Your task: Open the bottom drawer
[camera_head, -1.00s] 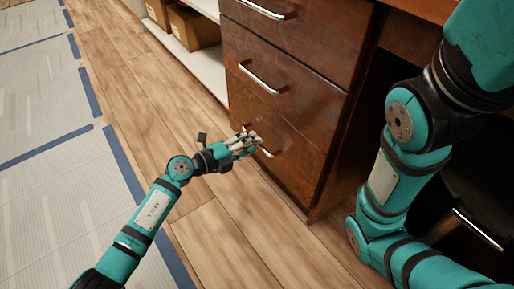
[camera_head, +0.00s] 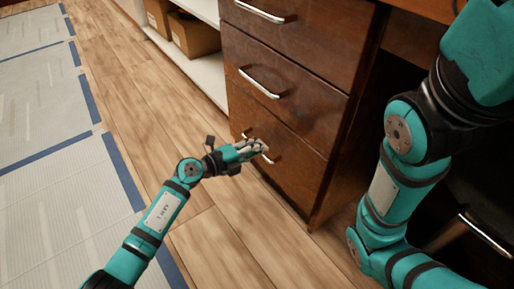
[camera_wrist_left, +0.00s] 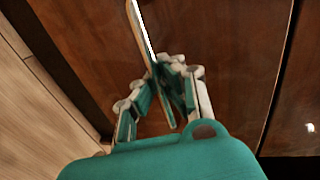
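The bottom drawer (camera_head: 291,176) is the lowest of the dark brown wooden drawers in the head view, and its front looks flush with the cabinet. Its silver bar handle (camera_wrist_left: 142,27) runs down between my left fingers in the left wrist view. My left gripper (camera_head: 260,148) is at this handle, and its fingertips (camera_wrist_left: 170,62) come together around the bar. The fingers hide the middle of the handle. My right arm shows at the right of the head view, but its gripper is out of view.
The middle drawer (camera_head: 300,95) and its handle (camera_head: 260,83) are above. A white shelf (camera_head: 196,58) with cardboard boxes (camera_head: 193,35) stands to the left. Wooden floor (camera_head: 225,235) lies clear in front of the drawers. A dark piece with a silver handle (camera_head: 484,234) is at right.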

